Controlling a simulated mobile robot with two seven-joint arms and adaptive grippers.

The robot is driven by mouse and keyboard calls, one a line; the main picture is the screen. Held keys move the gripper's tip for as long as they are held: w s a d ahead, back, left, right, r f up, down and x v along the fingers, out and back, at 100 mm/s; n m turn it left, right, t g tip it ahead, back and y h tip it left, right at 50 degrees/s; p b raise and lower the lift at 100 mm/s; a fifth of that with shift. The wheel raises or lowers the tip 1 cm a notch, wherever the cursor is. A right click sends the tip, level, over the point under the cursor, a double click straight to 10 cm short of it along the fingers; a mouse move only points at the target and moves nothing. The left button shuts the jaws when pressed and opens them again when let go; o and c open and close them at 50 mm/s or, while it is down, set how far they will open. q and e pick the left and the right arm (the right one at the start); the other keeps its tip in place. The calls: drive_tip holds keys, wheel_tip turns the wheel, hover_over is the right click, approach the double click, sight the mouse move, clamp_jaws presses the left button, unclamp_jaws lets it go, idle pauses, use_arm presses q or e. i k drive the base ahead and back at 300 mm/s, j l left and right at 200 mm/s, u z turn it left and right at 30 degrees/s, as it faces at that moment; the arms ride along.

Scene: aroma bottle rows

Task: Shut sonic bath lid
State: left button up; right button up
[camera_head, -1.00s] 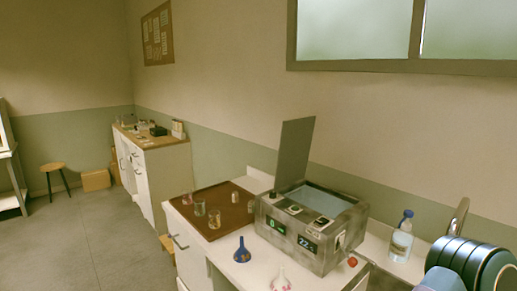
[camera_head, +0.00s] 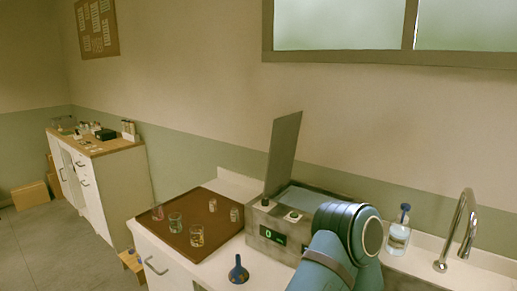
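The sonic bath (camera_head: 268,218) is a grey box with a green-lit display and knobs on its front and top edge. It stands on the white counter. Its lid (camera_head: 284,150) is a flat grey panel, raised nearly upright at the left end of the box, so the bath is open. One of my arms rises from the bottom of the view and covers the right part of the bath. I cannot tell from this view which arm it is. No gripper fingers show in the view.
A brown tray (camera_head: 187,244) with several small glass jars lies left of the bath. A blue funnel (camera_head: 238,270) stands in front. A clear bottle with a blue top (camera_head: 398,232) and a curved tap (camera_head: 462,232) are at right.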

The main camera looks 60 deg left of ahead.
sight(285, 130)
drive_tip(key=k+j, duration=0.1)
drive_tip(key=j, duration=0.2)
drive_tip(key=k+j+u, duration=0.1)
drive_tip(key=j, duration=0.2)
drive_tip(key=k+j, duration=0.1)
drive_tip(key=j, duration=0.2)
drive_tip(key=k+j, duration=0.15)
drive_tip(key=j, duration=0.3)
drive_tip(key=k+j, duration=0.15)
drive_tip(key=j, duration=0.3)
drive_tip(key=k+j, duration=0.1)
drive_tip(key=j, duration=0.3)
drive_tip(key=k+j+u, duration=0.1)
drive_tip(key=j, duration=0.35)
drive_tip(key=k+j, duration=0.2)
drive_tip(key=j, duration=0.25)
drive_tip(key=k+j, duration=0.1)
drive_tip(key=j, duration=0.35)
drive_tip(key=i+l+z, duration=0.1)
drive_tip(key=l, duration=0.2)
drive_tip(key=i+l+z, duration=0.1)
drive_tip(key=l, duration=0.25)
drive_tip(key=i, duration=0.1)
